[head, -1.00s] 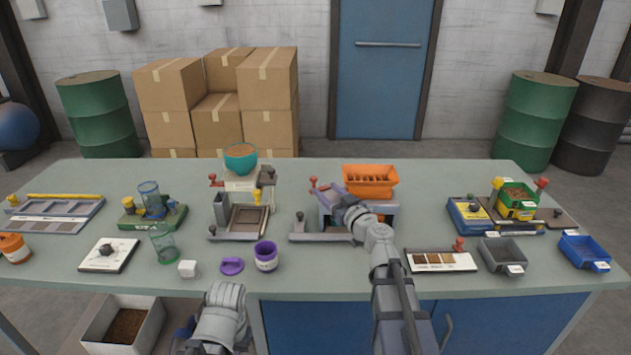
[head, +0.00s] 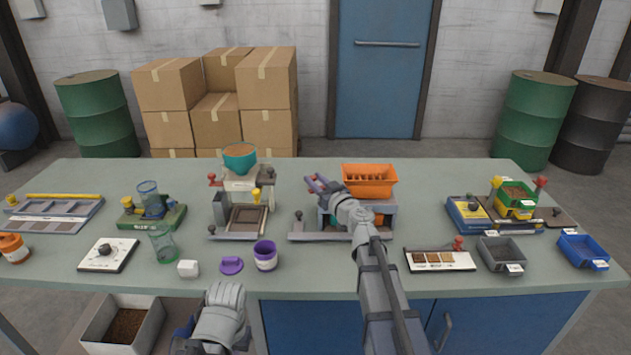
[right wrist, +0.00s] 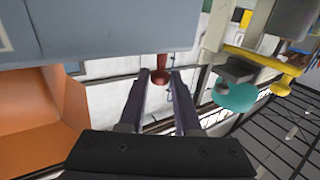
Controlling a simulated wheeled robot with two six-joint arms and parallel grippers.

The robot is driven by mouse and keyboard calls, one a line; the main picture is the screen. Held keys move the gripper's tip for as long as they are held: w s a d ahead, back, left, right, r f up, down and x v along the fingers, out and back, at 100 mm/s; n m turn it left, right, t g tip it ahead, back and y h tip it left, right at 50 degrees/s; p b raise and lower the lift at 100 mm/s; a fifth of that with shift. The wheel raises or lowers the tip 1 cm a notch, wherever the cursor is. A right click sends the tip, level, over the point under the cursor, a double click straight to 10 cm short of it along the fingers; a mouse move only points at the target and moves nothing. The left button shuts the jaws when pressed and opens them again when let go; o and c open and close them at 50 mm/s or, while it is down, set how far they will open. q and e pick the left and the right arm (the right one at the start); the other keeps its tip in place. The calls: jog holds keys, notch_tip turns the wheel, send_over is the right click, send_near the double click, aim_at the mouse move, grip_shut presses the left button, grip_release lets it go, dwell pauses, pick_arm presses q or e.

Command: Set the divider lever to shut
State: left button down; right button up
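The orange hopper machine (head: 369,182) stands at the back middle of the table. A red-knobbed lever on its left side is mostly covered by my right gripper (head: 318,184) in the head view; I take it for the divider lever. In the right wrist view the red knob (right wrist: 160,72) shows between the tips of my right gripper (right wrist: 160,84), under the machine's grey body (right wrist: 100,35). The fingers are apart, one on each side of the knob. I cannot tell whether either touches it. My left arm is low at the front edge; its gripper does not show.
A dark-knobbed lever (head: 299,218) stands in front of the machine's left side. A filler with a teal bowl (head: 239,161) is to the left. A purple cup (head: 265,256) and a sample board (head: 440,261) lie nearer the front. The table between them is clear.

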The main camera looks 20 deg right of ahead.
grip_shut()
jog(key=shift+s+d+n+g+y, duration=0.1)
jog(key=shift+s+n+g+y, duration=0.1)
jog(key=shift+n+y, duration=0.3)
jog(key=shift+s+d+n+g+y, duration=0.1)
jog(key=shift+n+g+y, duration=0.15)
jog(key=shift+y, duration=0.45)
jog(key=shift+o, duration=2.4)
grip_release()
